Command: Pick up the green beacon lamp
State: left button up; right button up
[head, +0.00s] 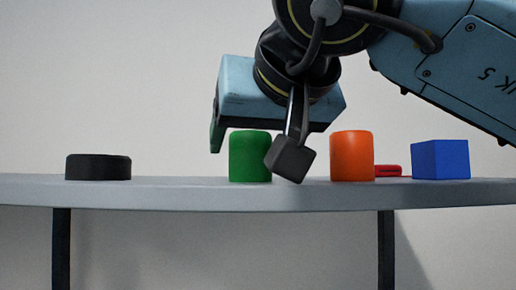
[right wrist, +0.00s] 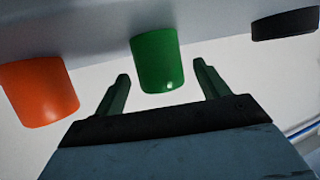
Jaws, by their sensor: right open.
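The green beacon lamp (head: 248,158) is a short, rounded cylinder standing upright on the grey shelf (head: 150,194). My right gripper (head: 253,148) comes down over it from above, tilted, with its fingers open. In the head view one finger shows left of the lamp and the dark tip of the other overlaps its lower right edge. In the right wrist view the lamp (right wrist: 155,58) reaches between the two fingertips, with a gap on each side. The gripper holds nothing. My left gripper is out of view.
An orange cylinder (head: 352,157) stands close on the right, near the right fingertip. A blue block (head: 440,160) and a low red thing (head: 389,171) are farther right. A black disc (head: 98,168) lies to the left, with free shelf between it and the lamp.

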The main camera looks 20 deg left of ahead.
aim_at(247, 148)
jog(key=x, duration=0.2)
jog(key=p+x, duration=0.1)
jog(key=x, duration=0.1)
jog(key=shift+a+r, duration=0.1)
jog(key=shift+r, duration=0.2)
jog(key=shift+w, duration=0.15)
jog(key=shift+c, duration=0.9)
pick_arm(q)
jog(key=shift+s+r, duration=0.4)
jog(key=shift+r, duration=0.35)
pick_arm(e)
jog(key=c, duration=0.9)
jog(key=shift+c, duration=0.2)
